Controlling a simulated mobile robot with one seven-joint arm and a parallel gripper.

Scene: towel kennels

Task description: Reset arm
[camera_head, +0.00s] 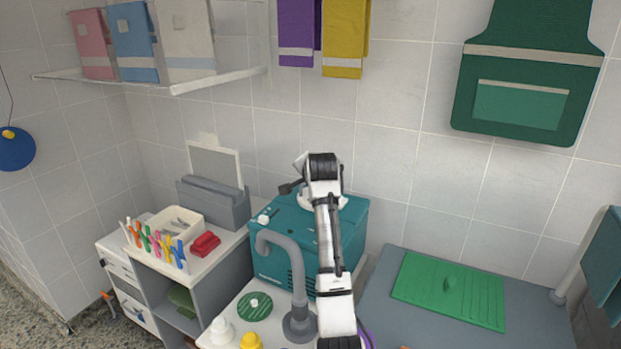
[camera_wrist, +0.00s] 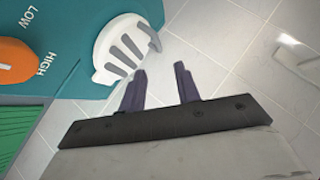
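My gripper (camera_wrist: 160,78) shows in the wrist view as two dark fingers standing apart with nothing between them. In the head view my arm rises from the bottom centre, in front of the teal machine (camera_head: 352,232), and the gripper end is small and partly hidden by the arm. The wrist view shows a teal surface (camera_wrist: 75,62) with an orange knob (camera_wrist: 15,62), LOW and HIGH lettering and a white slotted piece (camera_wrist: 122,45). The fingers are just below the white piece in the picture; I cannot tell whether they touch it.
A grey curved pipe (camera_head: 297,270) stands before the teal machine. A cart (camera_head: 215,262) at left holds a white bin (camera_head: 174,222), colored clips and a red item (camera_head: 205,243). A green mat (camera_head: 449,290) lies on the grey table (camera_head: 535,320) at right. Towels and an apron (camera_head: 525,70) hang above.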

